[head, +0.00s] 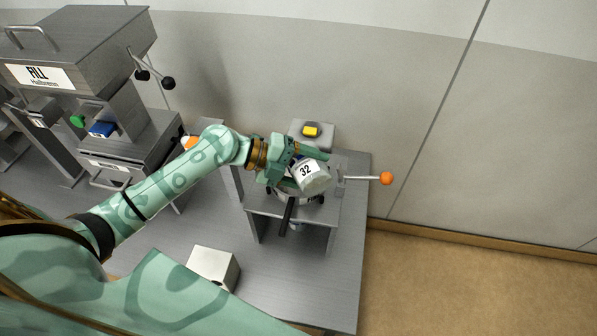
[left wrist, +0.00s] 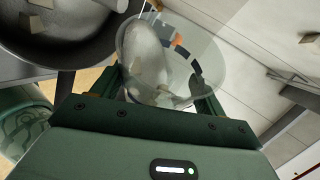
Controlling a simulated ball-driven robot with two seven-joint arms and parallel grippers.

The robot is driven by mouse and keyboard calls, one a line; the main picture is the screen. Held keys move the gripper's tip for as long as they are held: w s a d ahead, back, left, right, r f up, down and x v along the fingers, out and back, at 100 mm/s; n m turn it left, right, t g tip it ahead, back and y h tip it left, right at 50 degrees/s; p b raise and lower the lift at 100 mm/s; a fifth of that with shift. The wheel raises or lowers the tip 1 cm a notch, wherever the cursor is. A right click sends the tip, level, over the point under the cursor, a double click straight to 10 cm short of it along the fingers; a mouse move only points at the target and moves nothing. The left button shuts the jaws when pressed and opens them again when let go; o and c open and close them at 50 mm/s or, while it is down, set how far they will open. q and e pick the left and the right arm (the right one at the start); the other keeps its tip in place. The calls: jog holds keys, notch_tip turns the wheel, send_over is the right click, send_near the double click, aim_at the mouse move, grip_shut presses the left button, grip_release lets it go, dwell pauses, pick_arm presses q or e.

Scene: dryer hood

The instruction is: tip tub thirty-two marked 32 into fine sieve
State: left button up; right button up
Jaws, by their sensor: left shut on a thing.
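The white tub marked 32 (head: 315,180) is in the head view, held tilted above a grey metal stand (head: 322,216). My left gripper (head: 305,168) is shut on it, one finger on each side. In the left wrist view the tub (left wrist: 208,52) looks clear, with a pale grey mass inside, between the fingers of my left gripper (left wrist: 165,92). A dark round vessel (left wrist: 85,52) with a few beige bits lies beside it in that view; I cannot tell if it is the fine sieve. In the head view the tub and gripper largely hide what is under them. My right gripper is not in view.
The stand has a rod with an orange knob (head: 386,178) on its right and a dark handle (head: 287,216) in front. A yellow button box (head: 311,130) is behind. A machine marked FILL (head: 75,50) stands left. A pale box (head: 213,267) sits in front.

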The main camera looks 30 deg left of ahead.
pick_arm(q)
jog(key=shift+s+d+b, duration=0.15)
jog(key=shift+b, duration=0.25)
jog(key=shift+w+a, duration=0.2)
jog(key=shift+w, duration=0.05)
jog(key=shift+s+d+r+n+h+b, duration=0.15)
jog(key=shift+n+h+b, duration=0.15)
jog(key=shift+b, duration=0.25)
jog(key=shift+w+a, duration=0.2)
jog(key=shift+a, duration=0.05)
jog(key=shift+s+d+r+b, duration=0.1)
jog(key=shift+s+b, duration=0.05)
jog(key=shift+b, duration=0.25)
jog(key=shift+w+a+n+g+b, duration=0.2)
jog(key=shift+w+n+g+b, duration=0.1)
jog(key=shift+s+d+r, duration=0.1)
jog(key=shift+s, duration=0.1)
jog(key=shift+w+a+r+h+b, duration=0.15)
jog(key=shift+w+a+h+b, duration=0.1)
jog(key=shift+h+b, duration=0.15)
jog(key=shift+s+d+r, duration=0.15)
jog(key=shift+r, duration=0.1)
jog(key=shift+w+a+r+n+b, duration=0.15)
jog(key=shift+w+a+n+b, duration=0.15)
jog(key=shift+n, duration=0.1)
jog(key=shift+s+d+r, duration=0.15)
jog(key=shift+r, duration=0.05)
